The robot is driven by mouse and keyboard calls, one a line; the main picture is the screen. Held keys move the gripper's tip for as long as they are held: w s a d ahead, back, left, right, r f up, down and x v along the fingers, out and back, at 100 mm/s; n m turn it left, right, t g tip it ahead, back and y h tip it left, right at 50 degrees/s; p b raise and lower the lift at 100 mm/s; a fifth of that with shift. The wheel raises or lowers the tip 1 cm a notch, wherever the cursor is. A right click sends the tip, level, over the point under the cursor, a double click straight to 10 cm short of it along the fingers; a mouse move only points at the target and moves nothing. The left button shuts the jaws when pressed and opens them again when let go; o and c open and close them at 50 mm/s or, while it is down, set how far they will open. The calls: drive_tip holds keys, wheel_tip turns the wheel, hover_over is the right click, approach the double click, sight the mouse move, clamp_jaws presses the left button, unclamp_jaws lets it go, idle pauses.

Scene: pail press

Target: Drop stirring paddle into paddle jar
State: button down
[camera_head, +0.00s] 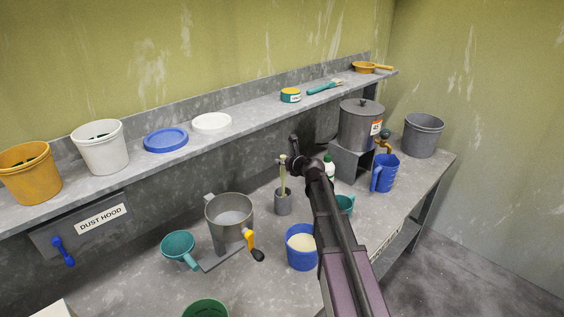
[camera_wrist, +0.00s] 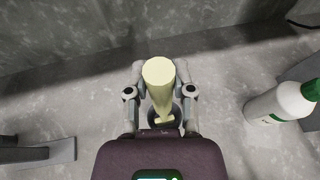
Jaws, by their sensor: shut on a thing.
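The stirring paddle (camera_head: 283,180) is pale yellow and stands nearly upright in the head view. My gripper (camera_head: 289,160) is shut on its upper part. In the wrist view the paddle's round top end (camera_wrist: 158,71) shows between the two fingers of my gripper (camera_wrist: 160,95). The paddle jar (camera_head: 283,204) is a small grey cylinder on the bench, right below the paddle. The paddle's lower end is at the jar's mouth; how deep it reaches inside is hard to tell. In the wrist view the dark jar opening is partly hidden by the paddle and my gripper.
A white bottle with a green cap (camera_wrist: 280,103) stands right of the jar. A grey mixer pot (camera_head: 229,216) stands to its left, a blue pail of pale powder (camera_head: 301,258) in front. A blue jug (camera_head: 385,173) is farther right. The shelf (camera_head: 240,117) runs behind.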

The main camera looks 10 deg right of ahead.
drive_tip(key=shift+f, duration=0.2)
drive_tip(key=shift+c, duration=2.4)
unclamp_jaws()
drive_tip(key=shift+r, duration=0.15)
drive_tip(key=shift+r+p, duration=0.55)
drive_tip(key=shift+p, duration=0.05)
drive_tip(key=p+v, duration=0.4)
drive_tip(key=v, duration=0.8)
drive_tip(key=shift+a+f, duration=0.1)
drive_tip(key=shift+f, duration=0.1)
